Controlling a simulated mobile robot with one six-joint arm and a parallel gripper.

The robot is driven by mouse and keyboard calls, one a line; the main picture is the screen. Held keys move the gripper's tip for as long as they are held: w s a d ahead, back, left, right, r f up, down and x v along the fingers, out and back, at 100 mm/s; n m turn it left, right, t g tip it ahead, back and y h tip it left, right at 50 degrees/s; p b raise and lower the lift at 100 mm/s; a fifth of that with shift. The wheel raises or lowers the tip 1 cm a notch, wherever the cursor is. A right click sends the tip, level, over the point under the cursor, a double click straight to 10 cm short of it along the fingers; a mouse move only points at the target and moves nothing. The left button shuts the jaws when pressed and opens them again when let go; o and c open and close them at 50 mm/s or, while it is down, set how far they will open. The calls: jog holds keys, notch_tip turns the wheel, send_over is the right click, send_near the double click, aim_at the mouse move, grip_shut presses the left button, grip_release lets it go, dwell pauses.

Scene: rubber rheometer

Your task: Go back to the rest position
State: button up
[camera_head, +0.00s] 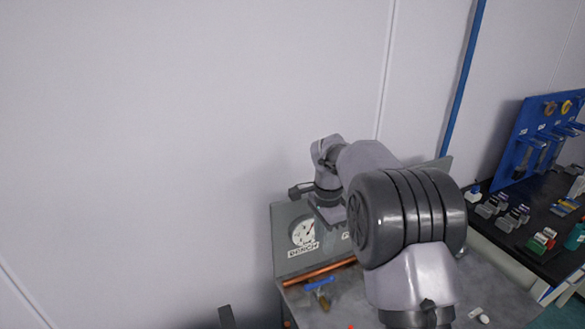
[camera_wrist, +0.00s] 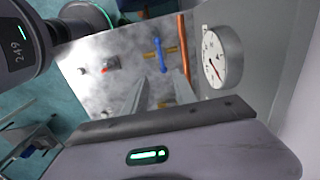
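My gripper (camera_wrist: 158,80) shows in the wrist view with its two pale fingers apart and nothing between them. It points toward a metal bench top (camera_wrist: 100,50) that carries a brass valve with a blue handle (camera_wrist: 160,55). The valve also shows in the head view (camera_head: 320,284), low and left of my arm. In the head view my arm is bent over the bench, and its large dark joint covers part of the bench. The fingers cannot be made out clearly in the head view.
A white dial gauge (camera_head: 303,233) is on the upright panel behind the bench; it also shows in the wrist view (camera_wrist: 217,57). A copper pipe (camera_head: 318,272) runs below it. A dark table (camera_head: 490,228) with several small items and a blue tool board (camera_head: 540,140) stands right.

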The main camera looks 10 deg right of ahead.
jog(key=s+a+r+n+t+y+b, duration=0.15)
jog(key=s+r+n+b, duration=0.25)
jog(key=s+r, duration=0.7)
jog(key=s+a+f+n+t+b, duration=0.1)
jog(key=s+f+n+t, duration=0.1)
jog(key=s, duration=0.9)
jog(key=s+a+f+n+t+b, duration=0.1)
jog(key=s+f+n+t+b, duration=0.1)
jog(key=s, duration=0.9)
notch_tip(320, 180, down, 2)
jog(key=shift+a+f+n, duration=0.1)
jog(key=shift+a+n, duration=0.05)
jog(key=shift+n, duration=0.75)
